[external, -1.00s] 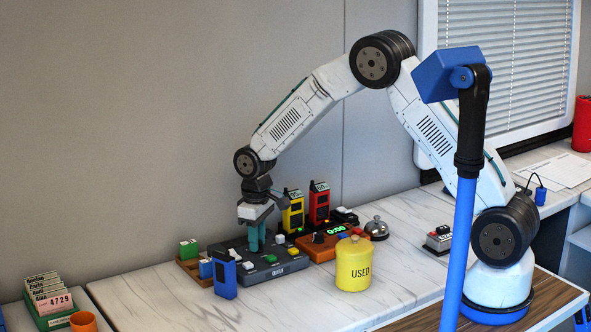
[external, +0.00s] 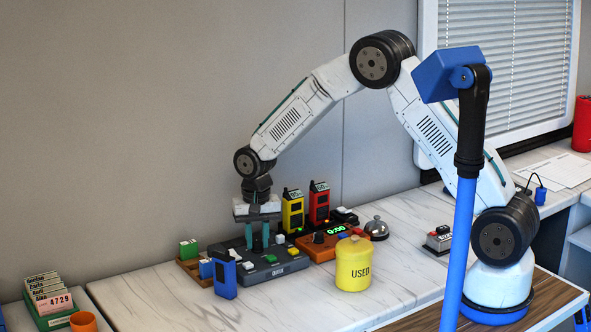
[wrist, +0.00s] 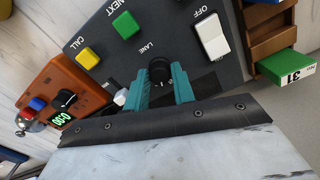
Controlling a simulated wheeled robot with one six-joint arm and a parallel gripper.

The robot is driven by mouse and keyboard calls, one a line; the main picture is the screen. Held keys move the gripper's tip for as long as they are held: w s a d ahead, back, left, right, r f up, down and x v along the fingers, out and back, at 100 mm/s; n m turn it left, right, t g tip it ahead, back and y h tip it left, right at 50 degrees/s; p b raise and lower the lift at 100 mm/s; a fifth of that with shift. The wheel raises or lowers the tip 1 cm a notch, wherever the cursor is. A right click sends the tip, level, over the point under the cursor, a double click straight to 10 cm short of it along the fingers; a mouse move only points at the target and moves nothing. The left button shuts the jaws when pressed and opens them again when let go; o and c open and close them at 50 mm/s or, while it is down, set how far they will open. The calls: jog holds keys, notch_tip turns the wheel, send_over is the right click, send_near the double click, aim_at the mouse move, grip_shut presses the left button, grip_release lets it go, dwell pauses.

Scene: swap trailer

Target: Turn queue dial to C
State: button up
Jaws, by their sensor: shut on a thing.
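The dark grey queue console (external: 262,276) stands on the marble counter, below my gripper (external: 257,236). In the wrist view, a black round dial (wrist: 159,68) sits on the console beside the word LANE. My gripper's teal fingers (wrist: 161,77) stand on either side of this dial and are shut on it. The fingers hide part of the dial's surround, and I cannot read its letters or its setting. The console also has a yellow button (wrist: 89,57) by CALL, a green button (wrist: 125,25) by NEXT and a white switch (wrist: 211,38) by OFF.
An orange timer box (external: 322,252) with its own black knob adjoins the console on the right. Yellow (external: 293,214) and red (external: 319,206) devices stand behind. A blue device (external: 225,279) and a yellow USED jar (external: 353,265) stand in front.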

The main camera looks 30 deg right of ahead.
aim_at(257, 242)
jog(key=shift+m, duration=1.8)
jog(key=o, duration=1)
notch_tip(257, 242, up, 8)
jog(key=shift+f, duration=0.1)
